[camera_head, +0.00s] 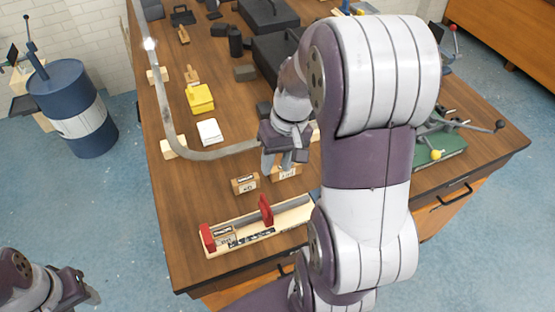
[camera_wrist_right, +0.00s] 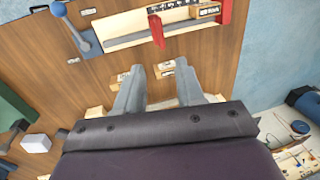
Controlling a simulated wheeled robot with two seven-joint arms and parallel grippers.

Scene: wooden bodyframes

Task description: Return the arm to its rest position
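My right arm reaches from the lower right over the wooden workbench (camera_head: 183,215). Its right gripper (camera_head: 279,168) hangs above the bench, near two small labelled wooden blocks (camera_head: 245,184). In the right wrist view the two grey fingers (camera_wrist_right: 158,88) stand apart with nothing between them. Small blocks (camera_wrist_right: 165,69) show on the bench beyond the fingertips. My left gripper (camera_head: 88,296) is at the bottom left corner, off the bench and over the floor. Its fingers are small and partly indistinct, so their opening is unclear.
A wooden fixture with red clamps (camera_head: 265,210) lies at the bench's front edge. A bent grey tube (camera_head: 168,125) runs along the left side, near a yellow block (camera_head: 199,98) and white block (camera_head: 210,132). A blue barrel (camera_head: 72,105) stands on the floor left.

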